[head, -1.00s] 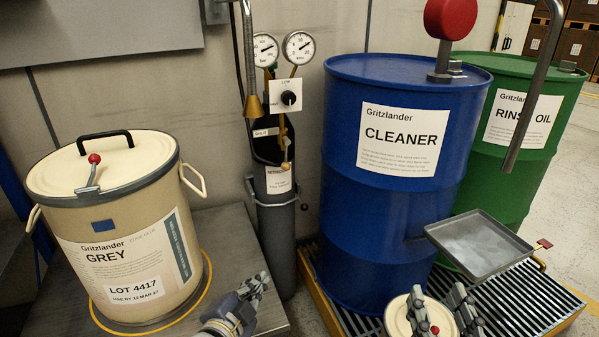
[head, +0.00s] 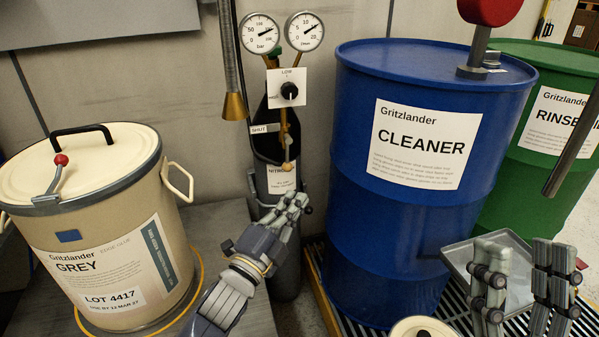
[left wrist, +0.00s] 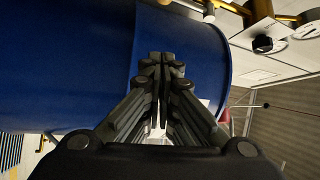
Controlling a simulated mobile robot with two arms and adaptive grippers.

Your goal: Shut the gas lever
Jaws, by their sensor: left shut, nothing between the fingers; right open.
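The gas lever (head: 286,145) is a thin brass-coloured bar with a rounded orange end. It hangs downward in front of the dark gas cylinder (head: 284,250), below a white plate with a black knob (head: 289,91). A SHUT label (head: 265,128) is left of the lever. My left gripper (head: 296,197) is shut and empty, just below the lever's end in the head view; I cannot tell its depth gap. In the left wrist view its closed fingers (left wrist: 160,62) point toward the blue drum, with the knob (left wrist: 263,44) at upper right. My right gripper (head: 522,250) is open at lower right.
Two gauges (head: 261,32) sit above the knob. A brass nozzle (head: 234,106) hangs left of the cylinder. The blue CLEANER drum (head: 400,240) stands close to its right, the cream GREY bucket (head: 90,200) to its left. A metal tray (head: 458,255) is near my right gripper.

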